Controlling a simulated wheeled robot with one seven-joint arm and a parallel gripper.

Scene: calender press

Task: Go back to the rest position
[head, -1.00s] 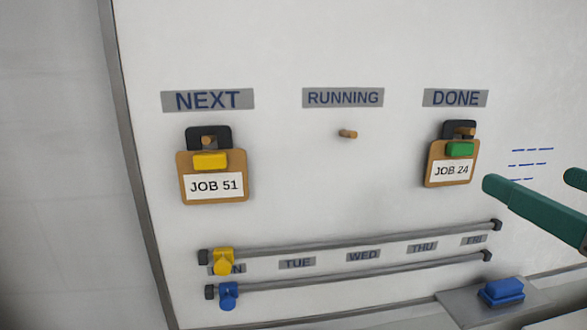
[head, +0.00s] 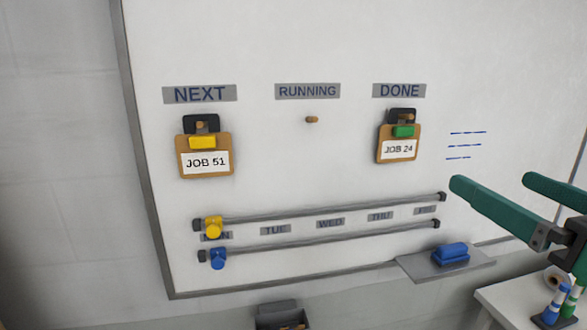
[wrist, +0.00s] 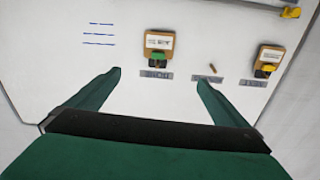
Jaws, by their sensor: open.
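My green gripper (head: 492,192) is at the right of the head view, in front of the whiteboard's right part. Its two fingers are apart with nothing between them. In the wrist view my gripper (wrist: 160,78) also shows open and empty, with the board beyond the fingertips. The JOB 24 clipboard (head: 397,149) hangs on the peg under DONE, right of centre. The JOB 51 clipboard (head: 204,162) hangs under NEXT at the left. The RUNNING peg (head: 312,119) is bare.
Two rails with a yellow slider (head: 213,228) and a blue slider (head: 218,259) cross the lower board. A ledge (head: 420,268) holds a blue eraser (head: 450,253). A white table (head: 505,300) with markers stands lower right. A dark bin (head: 282,315) is below the board.

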